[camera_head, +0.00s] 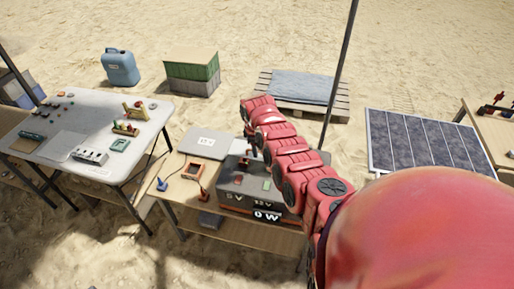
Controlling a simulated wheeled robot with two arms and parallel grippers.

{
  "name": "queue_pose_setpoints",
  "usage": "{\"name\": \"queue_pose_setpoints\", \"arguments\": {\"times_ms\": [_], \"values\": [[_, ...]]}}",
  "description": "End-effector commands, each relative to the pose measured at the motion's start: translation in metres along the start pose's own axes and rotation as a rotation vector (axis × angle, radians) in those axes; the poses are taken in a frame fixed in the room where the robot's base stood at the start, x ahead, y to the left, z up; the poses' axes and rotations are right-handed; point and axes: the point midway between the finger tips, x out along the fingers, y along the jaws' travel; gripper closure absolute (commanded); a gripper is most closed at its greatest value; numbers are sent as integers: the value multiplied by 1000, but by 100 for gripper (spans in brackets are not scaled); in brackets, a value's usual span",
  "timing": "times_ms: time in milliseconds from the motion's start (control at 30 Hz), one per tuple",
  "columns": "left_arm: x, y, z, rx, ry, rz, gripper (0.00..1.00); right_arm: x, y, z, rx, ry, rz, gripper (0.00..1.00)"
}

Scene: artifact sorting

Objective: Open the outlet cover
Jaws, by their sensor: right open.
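My red right arm reaches in from the lower right and bends down over the box. My right gripper (247,156) is small and dark at its end, open, above the back left part of the box. I cannot tell whether it touches anything. My left gripper is not in view.
An orange-framed device (192,171), a blue object (161,184) and a white case (205,143) are left of the box on the wooden table (180,190). A sorting table (75,112) with small items stands further left. A solar panel (420,140) is at right. My arm hides the box's right side.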

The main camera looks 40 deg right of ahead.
Motion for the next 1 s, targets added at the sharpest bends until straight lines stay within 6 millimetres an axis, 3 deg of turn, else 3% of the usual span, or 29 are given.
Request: {"name": "queue_pose_setpoints", "arguments": {"times_ms": [67, 300, 1000], "values": [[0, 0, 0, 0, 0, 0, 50, 0, 0, 0, 0, 0, 0, 59], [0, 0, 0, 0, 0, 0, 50, 0, 0, 0, 0, 0, 0, 100], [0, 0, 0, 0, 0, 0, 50, 0, 0, 0, 0, -1, 0, 100]]}}
